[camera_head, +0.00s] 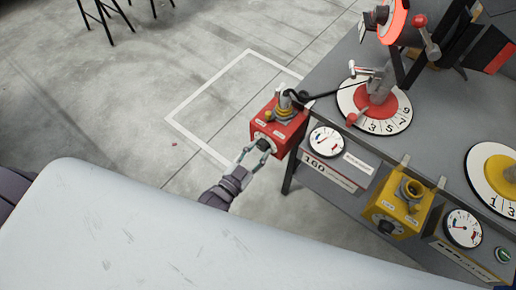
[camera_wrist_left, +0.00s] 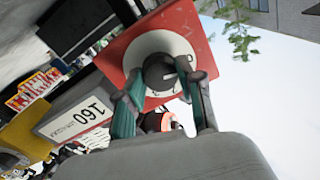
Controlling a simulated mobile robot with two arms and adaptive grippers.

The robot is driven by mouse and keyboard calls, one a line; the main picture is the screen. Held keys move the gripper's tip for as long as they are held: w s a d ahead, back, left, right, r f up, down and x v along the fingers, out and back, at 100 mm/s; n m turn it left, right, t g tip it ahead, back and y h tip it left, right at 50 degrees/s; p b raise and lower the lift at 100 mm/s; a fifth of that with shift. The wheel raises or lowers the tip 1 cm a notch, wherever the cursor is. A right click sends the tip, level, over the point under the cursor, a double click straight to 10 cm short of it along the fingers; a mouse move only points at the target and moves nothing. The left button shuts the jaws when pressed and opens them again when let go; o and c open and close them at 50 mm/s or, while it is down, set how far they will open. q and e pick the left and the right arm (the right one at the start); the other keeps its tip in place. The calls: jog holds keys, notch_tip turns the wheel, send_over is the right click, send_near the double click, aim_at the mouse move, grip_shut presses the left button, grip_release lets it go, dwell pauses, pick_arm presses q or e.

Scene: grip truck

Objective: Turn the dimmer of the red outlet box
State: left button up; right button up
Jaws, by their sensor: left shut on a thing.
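The red outlet box (camera_head: 279,126) is fixed at the left end of the grey bench in the head view. Its front face also shows in the left wrist view (camera_wrist_left: 196,22), with a round white dial plate and a dark dimmer knob (camera_wrist_left: 160,72) at its middle. My left gripper (camera_head: 256,150) is at the front of the red box. In the left wrist view its two green-grey fingers (camera_wrist_left: 163,92) are shut on the dimmer knob, one on either side. The knob is partly hidden by the fingers. My right gripper is not in view.
A yellow outlet box (camera_head: 398,205) with its own knob sits farther right on the bench front. A gauge (camera_head: 327,141) and a label marked 160 (camera_head: 328,172) are between the boxes. Numbered dials stand on the bench top (camera_head: 440,136). Open floor lies left of the bench.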

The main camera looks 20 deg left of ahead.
pick_arm(q)
jog(key=shift+n, duration=0.5)
jog(key=o, duration=1.2)
jog(key=shift+c, duration=0.2)
jog(key=v, duration=1.2)
jog(key=shift+f, duration=0.1)
